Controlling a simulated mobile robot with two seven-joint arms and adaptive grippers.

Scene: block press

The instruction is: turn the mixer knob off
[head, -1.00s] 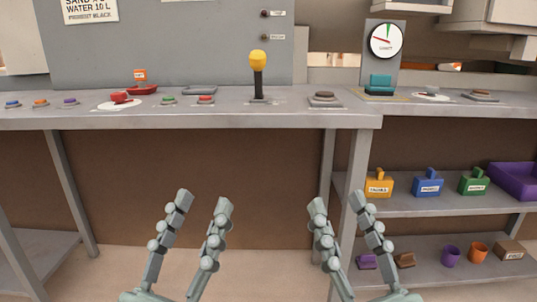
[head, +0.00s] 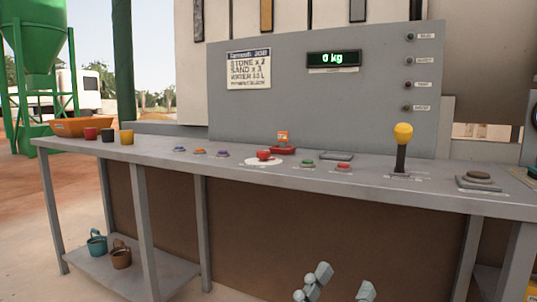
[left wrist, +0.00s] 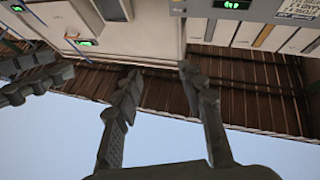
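A red knob (head: 263,155) sits on a round white plate on the long grey bench in the head view. I cannot read its label, so I cannot tell whether it is the mixer knob. My left gripper (head: 343,282) shows only its fingertips at the bottom of the head view, in front of and below the bench. Its fingers also show in the left wrist view (left wrist: 157,75), apart, with nothing between them. Fingers of my right gripper (left wrist: 62,60) show at the left of the left wrist view, also apart and empty. The right gripper is outside the head view.
Behind stands a grey panel with a display (head: 334,59) reading 0 kg. Cups stand at the left end.

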